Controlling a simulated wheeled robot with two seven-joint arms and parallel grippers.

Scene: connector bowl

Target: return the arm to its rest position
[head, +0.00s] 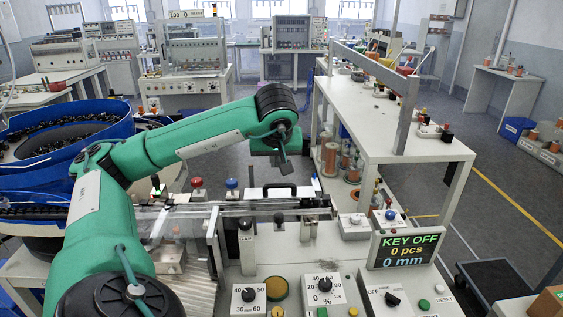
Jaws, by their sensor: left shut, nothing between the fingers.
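My green left arm reaches in from the lower left and bends over the machine bench. Its left gripper (283,166) points down at the picture's centre, above the clear rail on the bench. The dark fingers are shut with nothing between them. The gripper hangs clear of the rail, apart from the things below. My right gripper does not show.
Blue connector bowls (118,109) with many small dark parts stand at the left, partly behind my arm. A control panel with knobs (324,285) and a KEY OFF display (404,248) is at the front. A white table (408,146) stands at the right.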

